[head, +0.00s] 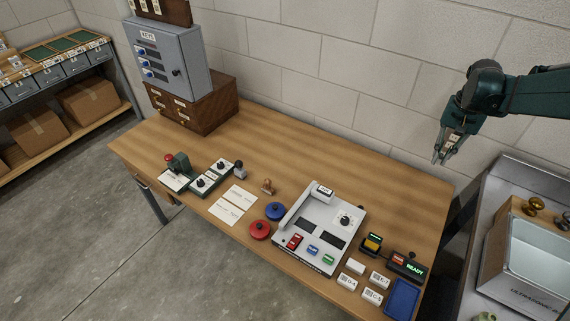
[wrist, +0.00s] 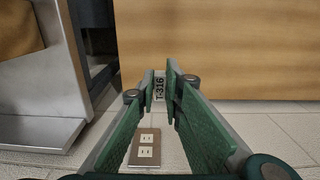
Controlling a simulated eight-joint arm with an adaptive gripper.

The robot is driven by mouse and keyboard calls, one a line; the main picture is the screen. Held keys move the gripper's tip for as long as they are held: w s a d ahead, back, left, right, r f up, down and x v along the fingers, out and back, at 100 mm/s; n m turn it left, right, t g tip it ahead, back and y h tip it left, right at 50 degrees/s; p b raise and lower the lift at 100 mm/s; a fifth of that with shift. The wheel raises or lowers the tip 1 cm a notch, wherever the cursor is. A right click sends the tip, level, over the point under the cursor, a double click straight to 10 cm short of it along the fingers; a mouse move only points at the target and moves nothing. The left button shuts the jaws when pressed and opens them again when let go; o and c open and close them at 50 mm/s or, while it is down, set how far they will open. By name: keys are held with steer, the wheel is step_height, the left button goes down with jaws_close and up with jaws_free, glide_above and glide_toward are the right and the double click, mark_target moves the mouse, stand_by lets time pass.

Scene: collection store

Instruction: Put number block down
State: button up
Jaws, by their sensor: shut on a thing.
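The number block (wrist: 159,88), marked T-316, is held between the fingertips of my gripper (wrist: 159,85) in the wrist view. In the head view my gripper (head: 440,159) hangs in the air near the wall, beyond the right end of the wooden table (head: 330,140). The block cannot be made out clearly there. Several white labelled blocks (head: 379,280) lie at the table's front right, beside a blue tray (head: 402,299). My gripper is apart from them and from the table.
A grey device with a lever (head: 320,228) stands on the table, near a green READY display (head: 414,268). A metal bench with an ultrasonic bath (head: 530,262) stands right of the table. The table's back middle is clear. A socket plate (wrist: 146,148) shows in the wrist view.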

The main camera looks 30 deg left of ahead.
glide_above(416, 200)
step_height(416, 200, down, 12)
steer(key=shift+s, duration=0.1)
stand_by(0.6)
steer(key=shift+f+b, duration=0.55)
steer(key=shift+f, duration=2.55)
steer(key=shift+f+b, duration=0.35)
steer(key=shift+f, duration=1.5)
steer(key=shift+f, duration=0.1)
